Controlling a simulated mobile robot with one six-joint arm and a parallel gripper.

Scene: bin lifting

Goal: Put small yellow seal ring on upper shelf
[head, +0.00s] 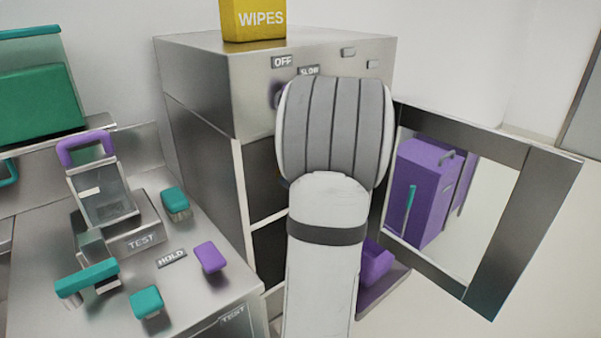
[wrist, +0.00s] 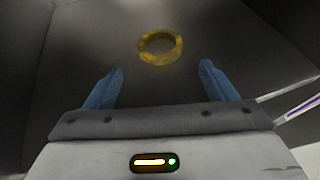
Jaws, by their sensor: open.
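A small yellow seal ring (wrist: 160,47) lies flat on a dark grey surface in the wrist view. It is a little beyond the fingertips and roughly centred between them. My gripper (wrist: 160,78) is open, its two blue fingers spread wide, with nothing between them. In the head view my arm covers the middle of the metal cabinet (head: 190,85), so the gripper and the ring are hidden there. The cabinet front shows dark openings one above the other, partly behind my arm. I cannot tell from the frames which level the ring lies on.
An open framed door (head: 545,200) stands out at the cabinet's right, with purple cases (head: 425,190) seen through it. A yellow wipes box (head: 253,20) stands on the cabinet. A metal bench (head: 195,295) with teal and purple knobs is at the left.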

